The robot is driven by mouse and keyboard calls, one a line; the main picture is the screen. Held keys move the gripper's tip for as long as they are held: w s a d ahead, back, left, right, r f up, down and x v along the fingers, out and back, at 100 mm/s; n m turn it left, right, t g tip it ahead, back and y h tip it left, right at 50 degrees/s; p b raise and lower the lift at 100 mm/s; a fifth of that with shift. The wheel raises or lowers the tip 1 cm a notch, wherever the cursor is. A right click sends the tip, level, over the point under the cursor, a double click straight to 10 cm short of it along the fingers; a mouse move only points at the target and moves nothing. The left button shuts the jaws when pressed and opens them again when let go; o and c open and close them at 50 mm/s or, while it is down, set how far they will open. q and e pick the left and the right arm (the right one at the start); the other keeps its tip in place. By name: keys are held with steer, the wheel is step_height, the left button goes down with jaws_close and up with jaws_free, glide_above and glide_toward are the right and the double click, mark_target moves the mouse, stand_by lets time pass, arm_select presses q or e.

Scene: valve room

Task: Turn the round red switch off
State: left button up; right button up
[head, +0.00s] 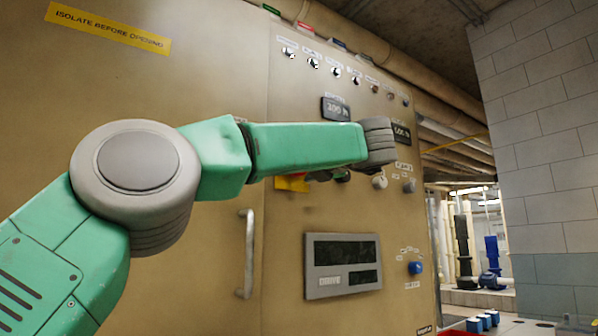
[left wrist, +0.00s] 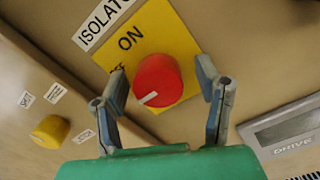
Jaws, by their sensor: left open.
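The round red switch (left wrist: 160,80) sits on a yellow plate (left wrist: 170,30) in the left wrist view. A white mark on its face lies toward the lower left edge. The plate reads "ON", and a second label is partly hidden by a finger. My left gripper (left wrist: 161,72) is open, with one finger on each side of the switch; whether they touch it I cannot tell. In the head view only a corner of the yellow plate (head: 291,183) shows below my left forearm, which hides most of the switch. My right gripper is not in view.
The beige cabinet (head: 200,60) carries a row of small knobs at the top, a door handle (head: 246,253), a "DRIVE" display panel (head: 342,265) and a blue knob (head: 415,267). A yellow knob (left wrist: 50,130) shows in the left wrist view. A block wall (head: 545,130) stands at right.

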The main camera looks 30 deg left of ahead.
arm_select(q)
steer(key=v, duration=1.2)
stand_by(0.3)
